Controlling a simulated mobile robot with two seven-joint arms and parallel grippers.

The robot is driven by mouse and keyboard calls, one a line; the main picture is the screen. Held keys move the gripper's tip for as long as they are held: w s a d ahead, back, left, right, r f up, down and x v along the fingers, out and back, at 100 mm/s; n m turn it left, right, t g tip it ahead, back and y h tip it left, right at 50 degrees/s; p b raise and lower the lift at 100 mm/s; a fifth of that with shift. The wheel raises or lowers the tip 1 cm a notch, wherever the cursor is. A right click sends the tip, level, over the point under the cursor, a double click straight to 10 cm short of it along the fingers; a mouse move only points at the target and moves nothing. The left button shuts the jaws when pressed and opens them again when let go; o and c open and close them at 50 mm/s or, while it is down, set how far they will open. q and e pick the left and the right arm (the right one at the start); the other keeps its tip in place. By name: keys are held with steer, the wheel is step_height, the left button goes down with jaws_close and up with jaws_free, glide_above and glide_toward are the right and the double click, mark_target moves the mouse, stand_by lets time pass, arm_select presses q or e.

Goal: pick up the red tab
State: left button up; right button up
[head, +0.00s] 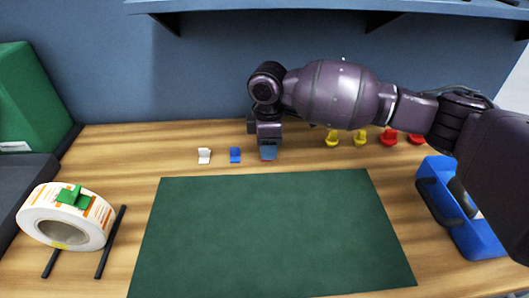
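Two red tabs stand at the right end of a row near the back of the table: one red tab (388,136) lies just under my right forearm, the other red tab (416,138) is farther right and partly covered by the arm. My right gripper (267,146) points down at the back of the table, well left of both red tabs. It is right over a blue tab (268,154) and partly hides it. I cannot tell whether its fingers are apart or touch that tab. My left gripper is out of view.
A white tab (204,155), another blue tab (235,154) and two yellow tabs (332,139) (360,138) share the row. A green mat (270,230) lies clear in front. A label roll (45,215) with a green tab (73,196) is left; a blue holder (473,237) is right.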

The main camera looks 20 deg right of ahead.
jaws_close()
stand_by(0.4)
